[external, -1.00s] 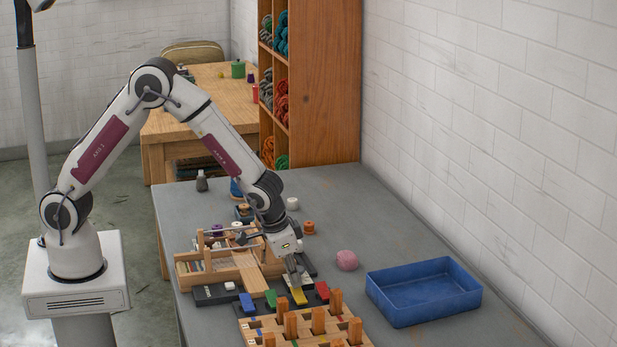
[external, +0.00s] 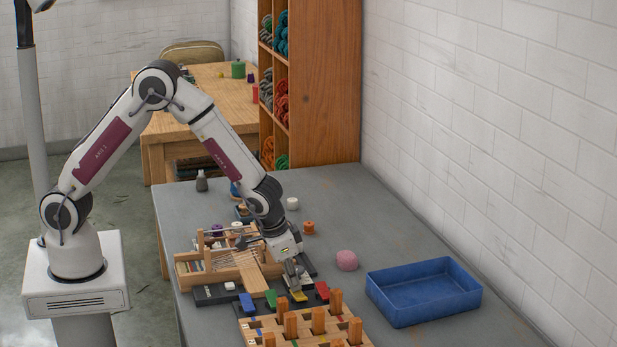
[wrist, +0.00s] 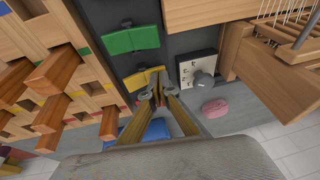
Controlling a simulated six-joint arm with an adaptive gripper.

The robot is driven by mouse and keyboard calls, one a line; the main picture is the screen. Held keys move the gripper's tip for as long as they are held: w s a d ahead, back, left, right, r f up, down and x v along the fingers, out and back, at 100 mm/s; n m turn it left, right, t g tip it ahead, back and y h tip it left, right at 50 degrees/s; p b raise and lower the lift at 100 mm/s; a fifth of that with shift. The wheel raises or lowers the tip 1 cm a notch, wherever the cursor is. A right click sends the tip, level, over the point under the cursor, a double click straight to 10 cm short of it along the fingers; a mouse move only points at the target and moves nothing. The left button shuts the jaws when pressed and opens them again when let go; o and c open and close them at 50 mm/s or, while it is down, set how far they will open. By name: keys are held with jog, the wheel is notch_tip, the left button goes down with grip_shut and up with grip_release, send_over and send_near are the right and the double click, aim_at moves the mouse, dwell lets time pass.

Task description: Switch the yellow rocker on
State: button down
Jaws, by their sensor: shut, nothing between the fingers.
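The yellow rocker (wrist: 138,79) sits on a dark panel between the green rocker (wrist: 130,39) and the red rocker (external: 322,290). In the external view the yellow rocker (external: 299,296) is partly covered by my gripper. My gripper (wrist: 157,93) is shut and empty, pointing down, with its fingertips at the right end of the yellow rocker in the wrist view. My gripper (external: 295,288) is low over the panel in the external view. I cannot tell whether the tips touch the rocker or which way it is tilted.
A wooden board with upright pegs (wrist: 55,75) stands close beside the rockers. A white box with a grey knob (wrist: 197,69) and a wooden loom (external: 222,262) are on the other side.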

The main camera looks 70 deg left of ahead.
aim_at(296, 294)
jog(key=shift+d, duration=0.1)
jog(key=shift+d+r, duration=0.2)
jog(key=shift+d, duration=0.4)
jog(key=shift+r, duration=0.1)
jog(key=shift+r, duration=1.1)
notch_tip(296, 294, up, 11)
jog(key=s+a, duration=0.1)
jog(key=s, duration=0.1)
jog(key=shift+s+a, duration=0.4)
